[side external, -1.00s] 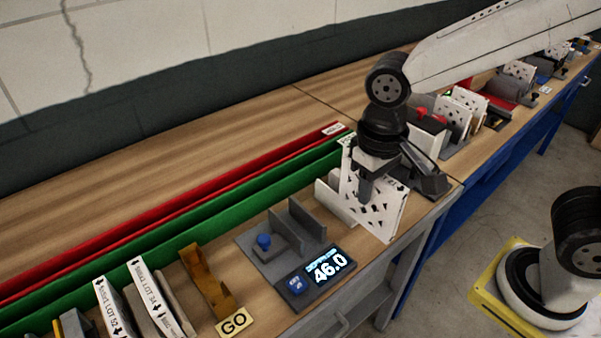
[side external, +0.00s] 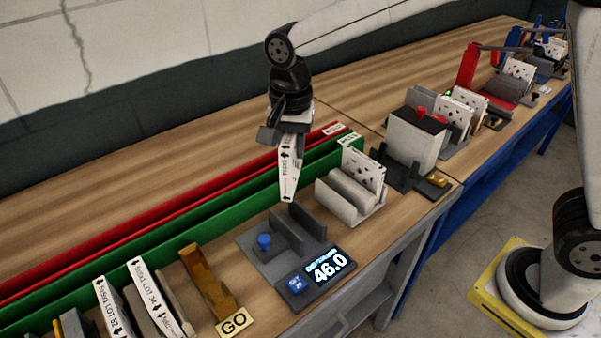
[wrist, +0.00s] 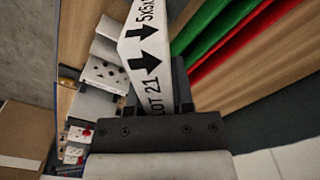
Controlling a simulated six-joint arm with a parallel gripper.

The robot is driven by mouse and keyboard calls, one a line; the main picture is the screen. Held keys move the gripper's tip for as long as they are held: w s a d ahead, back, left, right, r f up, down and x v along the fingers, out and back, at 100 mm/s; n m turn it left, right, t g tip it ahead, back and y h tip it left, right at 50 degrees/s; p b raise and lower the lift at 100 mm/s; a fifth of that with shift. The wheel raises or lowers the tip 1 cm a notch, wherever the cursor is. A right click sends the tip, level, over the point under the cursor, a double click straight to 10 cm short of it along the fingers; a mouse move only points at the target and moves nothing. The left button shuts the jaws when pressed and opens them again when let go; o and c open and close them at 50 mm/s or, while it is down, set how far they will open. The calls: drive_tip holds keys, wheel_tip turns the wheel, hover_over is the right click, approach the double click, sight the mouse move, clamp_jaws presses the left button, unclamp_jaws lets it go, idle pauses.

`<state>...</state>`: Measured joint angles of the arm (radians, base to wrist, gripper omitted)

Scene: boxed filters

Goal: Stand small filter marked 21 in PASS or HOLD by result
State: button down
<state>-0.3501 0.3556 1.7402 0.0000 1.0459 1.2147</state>
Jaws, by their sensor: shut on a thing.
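My gripper (side external: 288,140) is shut on a white filter (side external: 287,180), whose edge faces the side camera. In the wrist view the filter (wrist: 143,45) shows black arrows and "LOT 21", and my gripper (wrist: 155,105) has its jaws around it. The filter hangs upright just behind the grey gauge stand (side external: 255,255), in front of the green channel (side external: 245,195). The green channel's tag (side external: 350,138) seems to read PASS. The red channel (side external: 240,170) runs behind it; its tag (side external: 333,129) is too small to read. The display (side external: 327,266) reads 46.0.
A light grey rack (side external: 352,208) with a perforated panel stands right of the gauge stand. Filters marked LOT 34 (side external: 147,295) and LOT 52 (side external: 110,305) stand at the front left, beside a brown holder (side external: 205,280) and a GO sign (side external: 234,322). Both channels look empty where visible.

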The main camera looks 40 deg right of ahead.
drive_tip(key=w+f+m, duration=0.3)
drive_tip(key=w+m, duration=0.5)
drive_tip(key=w, duration=0.3)
drive_tip(key=shift+a+f, duration=0.2)
drive_tip(key=shift+a, duration=0.1)
drive_tip(key=shift+f, duration=0.1)
drive_tip(key=shift+f, duration=4.9)
drive_tip(key=shift+f, duration=0.2)
drive_tip(key=shift+c, duration=2.4)
unclamp_jaws()
drive_tip(key=shift+r, duration=0.15)
wheel_tip(320, 180, up, 12)
drive_tip(key=shift+s, duration=0.1)
